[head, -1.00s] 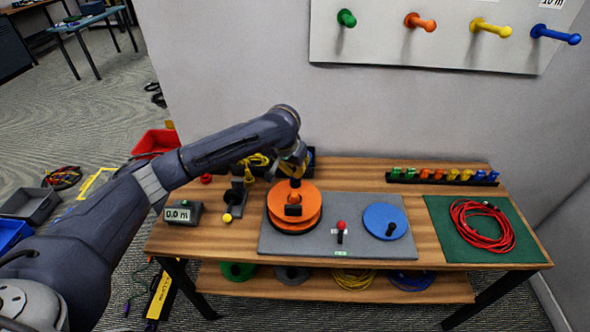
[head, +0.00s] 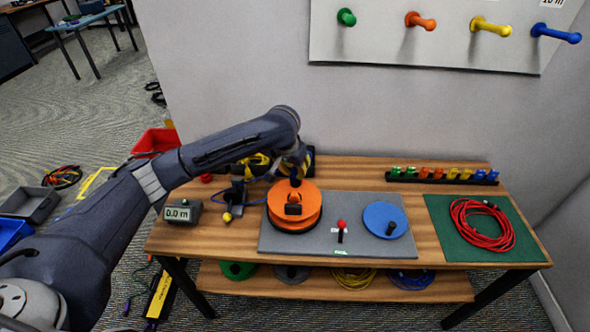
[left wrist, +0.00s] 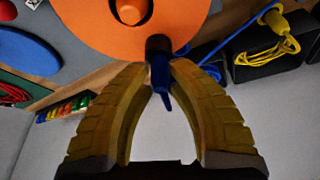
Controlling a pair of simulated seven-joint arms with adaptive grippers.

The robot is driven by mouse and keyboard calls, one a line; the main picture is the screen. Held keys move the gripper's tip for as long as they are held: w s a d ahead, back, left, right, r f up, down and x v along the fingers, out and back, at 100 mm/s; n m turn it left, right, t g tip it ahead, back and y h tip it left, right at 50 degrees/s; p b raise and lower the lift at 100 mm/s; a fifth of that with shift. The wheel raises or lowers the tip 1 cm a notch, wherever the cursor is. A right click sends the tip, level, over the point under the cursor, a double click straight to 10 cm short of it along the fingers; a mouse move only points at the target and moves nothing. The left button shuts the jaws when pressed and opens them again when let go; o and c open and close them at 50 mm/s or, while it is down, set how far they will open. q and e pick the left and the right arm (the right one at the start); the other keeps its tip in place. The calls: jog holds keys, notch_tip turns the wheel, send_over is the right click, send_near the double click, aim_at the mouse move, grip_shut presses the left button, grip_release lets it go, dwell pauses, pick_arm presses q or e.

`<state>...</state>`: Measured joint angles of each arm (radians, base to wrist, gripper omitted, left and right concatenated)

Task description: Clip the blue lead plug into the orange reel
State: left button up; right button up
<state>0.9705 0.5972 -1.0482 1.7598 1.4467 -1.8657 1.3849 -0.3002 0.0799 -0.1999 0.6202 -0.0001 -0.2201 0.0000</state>
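The orange reel (head: 309,216) lies on the grey mat, with a dark crank on top. Its orange disc (left wrist: 100,25) fills the top of the left wrist view. The blue lead plug (left wrist: 159,78) shows between the yellow fingertips of my left gripper (left wrist: 162,68), which close in on it from both sides. A dark piece above the plug is at the reel's rim; I cannot tell whether the plug is seated there. In the head view my left gripper (head: 298,172) is at the reel's far edge. The blue lead (head: 252,203) runs left from the reel. My right gripper is out of view.
A blue disc (head: 385,221) and a red-knobbed lever (head: 341,226) share the grey mat (head: 300,246). A meter reading 0.0 m (head: 181,212) stands left. A red cable coil (head: 481,225) lies on a green mat. A rack of coloured clips (head: 442,176) lines the back edge.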

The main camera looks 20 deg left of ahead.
pick_arm(q)
jog(key=shift+o, duration=1.2)
